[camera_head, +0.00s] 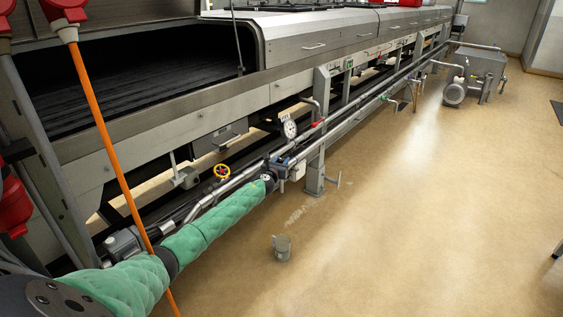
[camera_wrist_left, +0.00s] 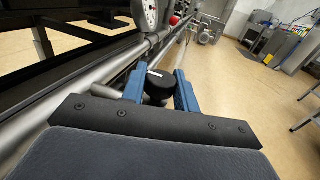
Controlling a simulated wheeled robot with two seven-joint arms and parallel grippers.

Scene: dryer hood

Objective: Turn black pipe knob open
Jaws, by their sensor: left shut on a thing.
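The black pipe knob (camera_wrist_left: 158,86) is a short round black cap on the pipework, with a small white mark on its top edge. In the left wrist view it sits between the two blue fingers of my left gripper (camera_wrist_left: 160,90). The gripper is shut on it. In the head view my left arm in its green sleeve reaches in from the left, and the left gripper (camera_head: 281,161) is at the pipe beside the machine. The knob is too small and covered to make out there. My right gripper is not in view.
A grey metal post (camera_head: 316,165) stands close on the right. An orange cable (camera_head: 99,125) hangs across the arm. A small grey cup-like object (camera_head: 282,248) is on the otherwise open floor.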

